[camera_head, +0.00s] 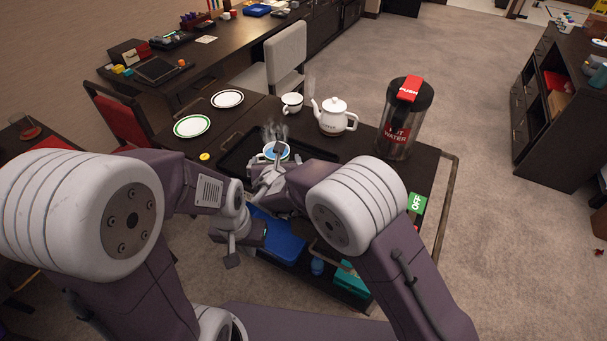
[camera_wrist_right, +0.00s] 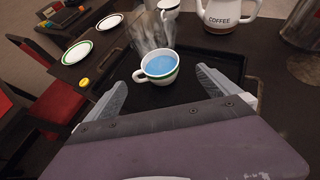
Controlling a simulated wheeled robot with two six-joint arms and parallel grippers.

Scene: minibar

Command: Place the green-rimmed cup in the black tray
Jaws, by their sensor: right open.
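The green-rimmed cup (camera_wrist_right: 158,68) is white, upright and full of blue liquid, with steam rising. It also shows in the head view (camera_head: 270,152), partly hidden by my right gripper. It appears to stand within the black tray (camera_wrist_right: 138,98), which also shows in the head view (camera_head: 233,152). Whether its base touches the tray floor is hard to tell. My right gripper (camera_wrist_right: 162,80) is open, its fingers spread on the near side of the cup, one towards each side. My left gripper (camera_head: 236,245) hangs low in front of the table; its jaw opening is unclear.
A green-rimmed plate (camera_head: 192,126) and a dark-rimmed plate (camera_head: 227,99) lie left of the tray. Behind it stand another white cup (camera_head: 292,103), a coffee pot (camera_head: 335,117) and a hot water dispenser (camera_head: 405,118). A yellow round item (camera_head: 204,156) lies by the tray's left edge.

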